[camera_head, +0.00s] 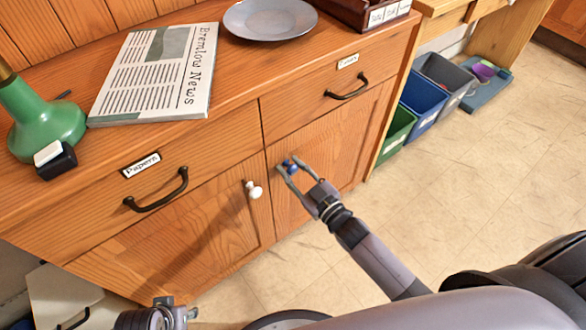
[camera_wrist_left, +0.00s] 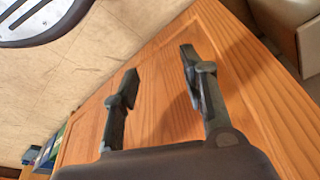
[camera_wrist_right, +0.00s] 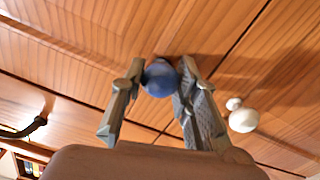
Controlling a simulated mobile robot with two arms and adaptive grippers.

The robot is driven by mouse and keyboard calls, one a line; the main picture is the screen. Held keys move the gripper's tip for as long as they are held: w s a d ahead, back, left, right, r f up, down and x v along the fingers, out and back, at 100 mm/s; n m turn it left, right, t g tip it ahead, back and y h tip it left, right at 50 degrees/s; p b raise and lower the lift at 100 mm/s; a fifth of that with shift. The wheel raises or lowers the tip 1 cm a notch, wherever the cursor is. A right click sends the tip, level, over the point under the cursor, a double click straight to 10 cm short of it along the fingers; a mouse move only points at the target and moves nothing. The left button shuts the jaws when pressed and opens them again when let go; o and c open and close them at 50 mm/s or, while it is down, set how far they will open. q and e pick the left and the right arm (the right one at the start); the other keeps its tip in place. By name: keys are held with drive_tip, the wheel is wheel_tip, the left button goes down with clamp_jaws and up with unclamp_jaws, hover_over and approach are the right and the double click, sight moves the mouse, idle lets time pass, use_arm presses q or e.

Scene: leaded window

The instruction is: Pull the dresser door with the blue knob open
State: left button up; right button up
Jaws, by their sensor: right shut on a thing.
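The dresser (camera_head: 225,120) has two wooden doors under two drawers. The right-hand door (camera_head: 340,140) carries the blue knob (camera_head: 288,163) near its left edge and looks flush with the front. My right gripper (camera_head: 290,168) is at this knob. In the right wrist view the blue knob (camera_wrist_right: 160,78) sits between the two fingertips, which touch it from both sides. The left-hand door (camera_head: 190,235) carries a white knob (camera_head: 253,189) and looks shut. My left gripper (camera_head: 172,312) is low at the bottom edge; the left wrist view shows its fingers (camera_wrist_left: 160,65) apart and empty.
Dark drawer handles (camera_head: 155,192) and (camera_head: 347,88) jut out above the doors. A newspaper (camera_head: 155,75), a plate (camera_head: 270,18) and a green lamp base (camera_head: 45,120) are on top. Bins (camera_head: 423,97) stand right of the dresser. The floor (camera_head: 450,190) before the right-hand door is clear.

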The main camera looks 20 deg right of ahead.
clamp_jaws()
